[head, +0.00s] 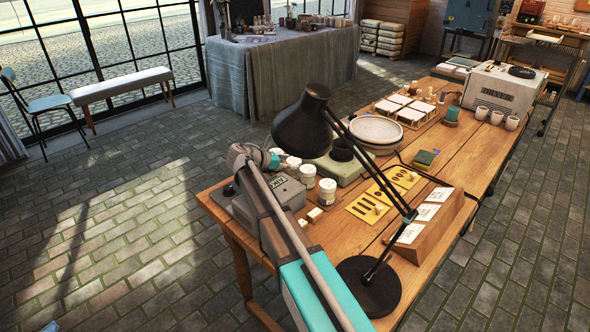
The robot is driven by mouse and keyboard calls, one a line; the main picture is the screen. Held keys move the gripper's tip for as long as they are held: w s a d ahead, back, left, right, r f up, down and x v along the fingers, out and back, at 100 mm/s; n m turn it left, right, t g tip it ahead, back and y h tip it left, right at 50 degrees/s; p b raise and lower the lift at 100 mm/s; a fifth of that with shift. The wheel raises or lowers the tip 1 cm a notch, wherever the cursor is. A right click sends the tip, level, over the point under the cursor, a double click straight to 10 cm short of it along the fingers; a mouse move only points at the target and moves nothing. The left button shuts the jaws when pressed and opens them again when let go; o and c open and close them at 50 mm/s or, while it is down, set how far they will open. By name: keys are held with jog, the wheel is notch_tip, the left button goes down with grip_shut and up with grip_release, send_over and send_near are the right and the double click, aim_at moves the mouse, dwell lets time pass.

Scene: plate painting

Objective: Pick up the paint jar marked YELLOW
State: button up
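Several small pale jars stand near the left end of the wooden workbench (345,250). One pale jar (327,192) is in front, another jar (307,175) is just behind it, and a further jar (293,163) stands farther back. Their labels are too small to read, so I cannot tell which is marked YELLOW. My arm rises from the bottom of the view past the bench's left end to a grey joint left of the jars. I cannot make out my gripper's fingers or whether they hold anything.
A black desk lamp (303,122) arches over the bench, its round base (368,287) at the front. A grey box (288,191) stands left of the jars. Yellow stencil plates (367,210), a card stand (432,232) and stacked plates (376,131) lie right of them.

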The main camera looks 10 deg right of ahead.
jog(key=c, duration=0.6)
jog(key=shift+r, duration=0.2)
notch_tip(320, 180, up, 10)
jog(key=p, duration=1)
jog(key=shift+f, duration=0.15)
